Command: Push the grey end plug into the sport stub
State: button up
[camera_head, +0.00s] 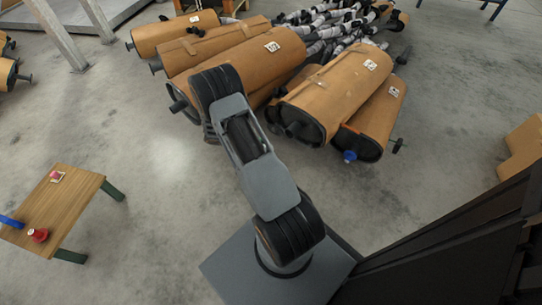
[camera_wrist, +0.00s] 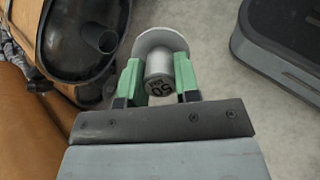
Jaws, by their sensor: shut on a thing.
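My gripper (camera_wrist: 159,82) has green fingertips and is shut on the grey end plug (camera_wrist: 159,65) in the wrist view. The plug has a wide round flange on its far side and a narrower body with dark markings facing the camera. Left of it in the wrist view is a muffler's black end face (camera_wrist: 75,50), with a short dark open pipe stub (camera_wrist: 101,38) sticking out. The plug is apart from this stub. I cannot tell for sure that it is the sport stub. In the head view my arm hides the gripper and plug.
Several tan mufflers lie in a pile, including one at the front (camera_head: 335,92). A blue plug (camera_head: 350,156) sits at the end of a lower one. A wooden table (camera_head: 75,205) at left holds a red plug (camera_head: 39,235). Concrete floor between them is clear.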

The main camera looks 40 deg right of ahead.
jog(key=w+d+f+n+t+h+b, duration=0.1)
jog(key=d+f+n+t+h+b, duration=0.2)
jog(key=d+f+n+t+h, duration=0.4)
jog(key=shift+d+f+n+t+h, duration=0.3)
jog(key=shift+f+n+t+h, duration=0.15)
jog(key=shift+f+h, duration=1.6)
jog(key=shift+f+y+b, duration=0.3)
jog(key=shift+y, duration=0.05)
jog(key=shift+w+d+b, duration=0.2)
jog(key=shift+d+b, duration=0.75)
jog(key=shift+d, duration=1.9)
jog(key=shift+b, duration=0.4)
jog(key=shift+d+b, duration=0.65)
jog(key=shift+d, duration=0.75)
